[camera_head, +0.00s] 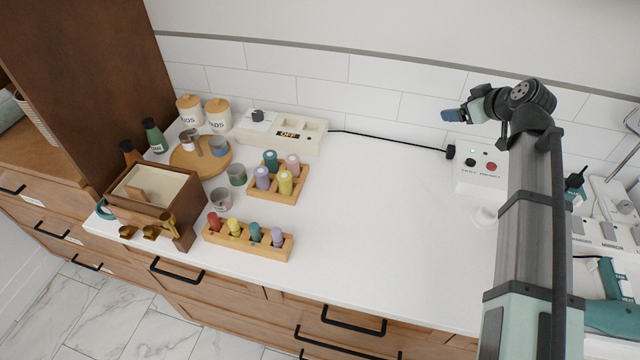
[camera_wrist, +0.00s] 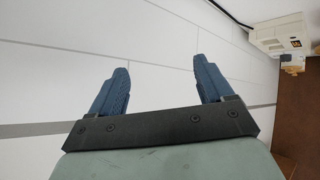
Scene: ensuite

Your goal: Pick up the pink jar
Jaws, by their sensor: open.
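A small pale pink jar (camera_head: 220,201) stands on the white counter at the left, behind the front wooden rack and right of the wooden box. A pink-topped bottle (camera_head: 292,163) stands in the rear wooden rack. My gripper (camera_head: 452,115) is raised in front of the tiled wall at the right, far from the pink jar. In the wrist view the gripper (camera_wrist: 158,68) has its two blue fingers apart with nothing between them. The wrist view shows mostly wall tiles, and the pink jar does not appear there.
A green jar (camera_head: 237,175) stands just behind the pink one. The front rack (camera_head: 247,243) and rear rack (camera_head: 279,190) hold coloured bottles. A wooden box (camera_head: 157,200) and a round tray (camera_head: 182,160) are at the left. The counter's middle (camera_head: 375,225) is clear.

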